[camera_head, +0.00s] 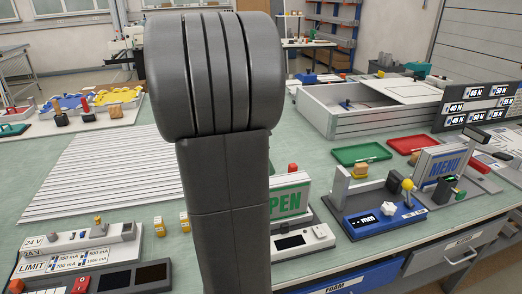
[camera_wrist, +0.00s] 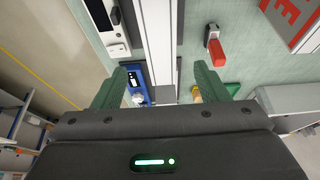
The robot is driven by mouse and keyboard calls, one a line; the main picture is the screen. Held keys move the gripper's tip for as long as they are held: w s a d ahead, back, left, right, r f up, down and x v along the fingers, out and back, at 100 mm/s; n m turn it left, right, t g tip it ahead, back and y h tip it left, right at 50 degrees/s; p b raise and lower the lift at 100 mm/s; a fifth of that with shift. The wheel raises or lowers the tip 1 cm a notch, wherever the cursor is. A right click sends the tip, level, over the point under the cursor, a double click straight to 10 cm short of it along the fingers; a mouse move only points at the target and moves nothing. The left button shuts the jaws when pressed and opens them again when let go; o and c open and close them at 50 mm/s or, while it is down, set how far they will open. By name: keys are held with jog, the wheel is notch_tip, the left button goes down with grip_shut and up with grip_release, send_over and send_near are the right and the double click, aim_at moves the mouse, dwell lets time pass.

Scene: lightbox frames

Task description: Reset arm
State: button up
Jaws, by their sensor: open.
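My gripper (camera_wrist: 166,88) shows in the wrist view with its two green fingers spread wide apart and nothing between them that it holds. A white panel edge and the table top show behind the fingers in that view. In the head view my dark arm fills the middle and hides part of the table; my gripper's fingers do not show there.
The green table (camera_head: 340,178) bears a ribbed white panel (camera_head: 100,170), a white open-topped box (camera_head: 350,115), a green tray (camera_head: 361,153), a red tray (camera_head: 411,144), a blue device (camera_head: 385,222) and a white control panel (camera_head: 75,250). A red block (camera_wrist: 217,52) shows in the wrist view.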

aim_at(278, 180)
jog(key=x, duration=1.2)
jog(key=shift+f, duration=0.3)
jog(key=shift+w+r+p, duration=0.1)
jog(key=shift+r+p, duration=0.3)
jog(key=shift+r, duration=0.9)
